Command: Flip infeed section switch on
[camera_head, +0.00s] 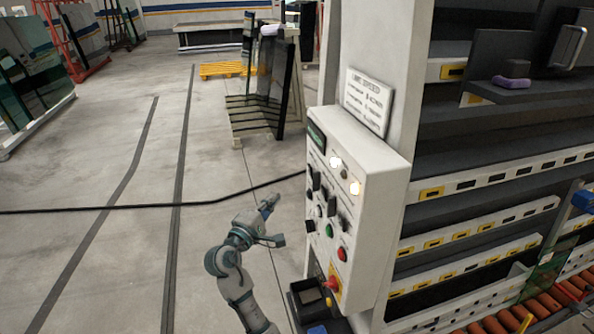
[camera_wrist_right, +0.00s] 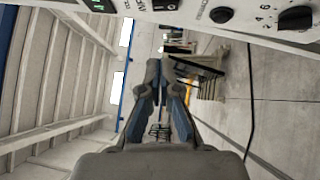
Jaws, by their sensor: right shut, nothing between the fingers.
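The white control panel (camera_head: 365,160) stands on the side of the washer, with black switches (camera_head: 318,181), knobs, a green button (camera_head: 329,230) and a red button (camera_head: 342,254). Two lamps (camera_head: 354,188) near its top glow. Its labels are too small to read, so I cannot tell which switch is the infeed section one. My right gripper (camera_head: 268,204) is shut and empty, left of the panel and apart from it. In the right wrist view its closed fingers (camera_wrist_right: 159,75) point away below the panel face (camera_wrist_right: 190,12), where a numbered black knob (camera_wrist_right: 295,17) shows. My left gripper is out of view.
A red emergency stop (camera_head: 334,285) on yellow sits low on the panel, above a dark box (camera_head: 309,300). A sign (camera_head: 368,100) stands above the panel. A black cable (camera_head: 110,208) crosses the floor. Glass racks (camera_head: 266,95) stand behind; floor left of my arm is clear.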

